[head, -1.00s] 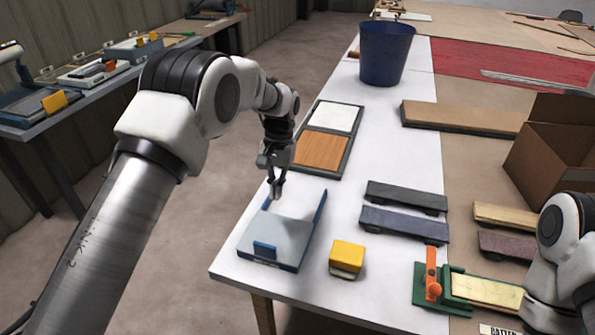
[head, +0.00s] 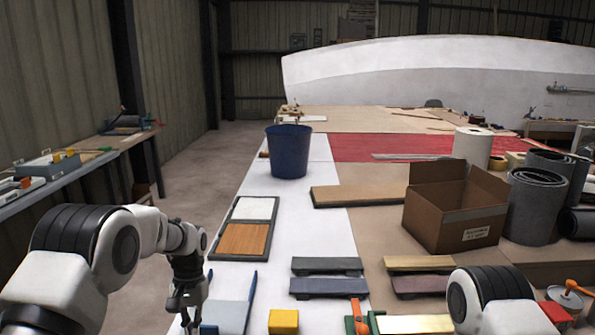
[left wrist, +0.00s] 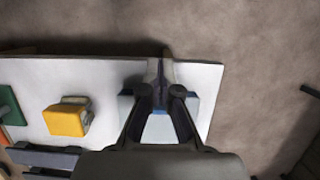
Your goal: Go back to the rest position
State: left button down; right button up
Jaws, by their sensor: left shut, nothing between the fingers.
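My left gripper (head: 188,322) is at the bottom left of the head view, over the left edge of the white-topped table, beside the blue-edged grey tray (head: 226,316). In the left wrist view the gripper (left wrist: 160,82) is shut and empty, with its fingers in front of the tray (left wrist: 124,104), which they partly hide. My right arm shows only as a white and black joint at the bottom right of the head view. My right gripper is out of the picture.
A yellow block (head: 283,321) stands right of the tray, near grey planks (head: 327,287). A two-panel board (head: 244,239), a blue bucket (head: 288,152) and an open cardboard box (head: 455,206) stand farther back. Bare floor (head: 215,165) lies left of the table.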

pick_arm(q)
jog(key=s+a+f+g, duration=0.1)
jog(key=s+f+g, duration=0.3)
jog(key=s+f, duration=1.5)
jog(key=s+f+t, duration=0.3)
jog(key=s+t, duration=0.1)
jog(key=s, duration=1.6)
jog(key=w+t, duration=0.2)
jog(key=w, duration=0.1)
jog(key=w+a+t, duration=0.1)
jog(key=shift+w+r+n+t, duration=0.2)
jog(key=shift+w+n+t, duration=0.1)
